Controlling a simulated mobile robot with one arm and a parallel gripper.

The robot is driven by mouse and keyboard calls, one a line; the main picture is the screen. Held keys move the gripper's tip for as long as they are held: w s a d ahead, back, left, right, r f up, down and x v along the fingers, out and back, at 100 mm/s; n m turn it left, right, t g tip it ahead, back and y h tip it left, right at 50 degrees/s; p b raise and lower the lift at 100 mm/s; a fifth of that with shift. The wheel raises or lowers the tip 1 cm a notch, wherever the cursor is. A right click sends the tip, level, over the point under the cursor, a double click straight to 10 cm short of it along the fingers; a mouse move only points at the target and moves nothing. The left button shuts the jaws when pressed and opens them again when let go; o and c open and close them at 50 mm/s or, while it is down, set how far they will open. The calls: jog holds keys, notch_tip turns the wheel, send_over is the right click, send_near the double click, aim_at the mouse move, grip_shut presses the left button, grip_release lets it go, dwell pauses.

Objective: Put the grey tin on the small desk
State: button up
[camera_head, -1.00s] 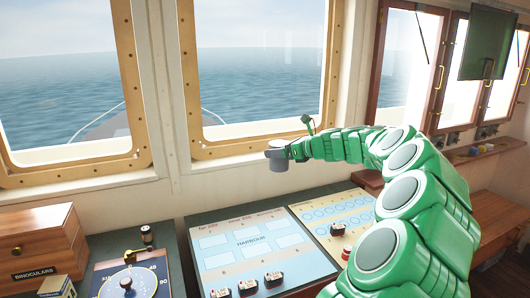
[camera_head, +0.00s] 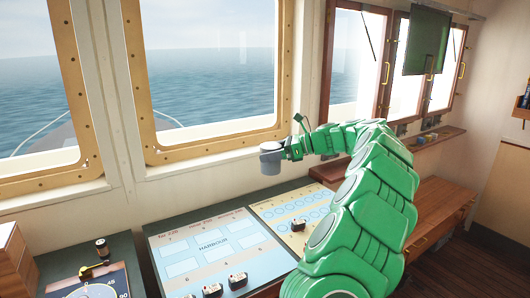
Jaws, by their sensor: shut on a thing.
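The grey tin (camera_head: 270,160) is held up in the air in front of the window wall, above the back edge of the console. My gripper (camera_head: 284,150) is shut on the tin at its right side. My green arm reaches to it from the lower right and hides part of the console. A wooden desk or bench (camera_head: 440,212) stands at the right along the wall. I cannot tell for sure whether it is the small desk.
The console has a blue HARBOUR panel (camera_head: 205,262) and a yellow panel (camera_head: 268,208), with small black-and-white blocks on them. A wooden box (camera_head: 14,262) and a dial (camera_head: 92,288) are at the left. A narrow shelf (camera_head: 432,138) runs under the right windows. Dark floor shows at lower right.

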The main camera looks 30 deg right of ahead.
jog(key=shift+s+d, duration=0.2)
notch_tip(320, 180, down, 25)
jog(key=shift+a+r, duration=0.1)
dwell(0.9)
dwell(0.7)
jog(key=o, duration=1.2)
jog(key=shift+f, duration=0.2)
jog(key=shift+o, duration=0.2)
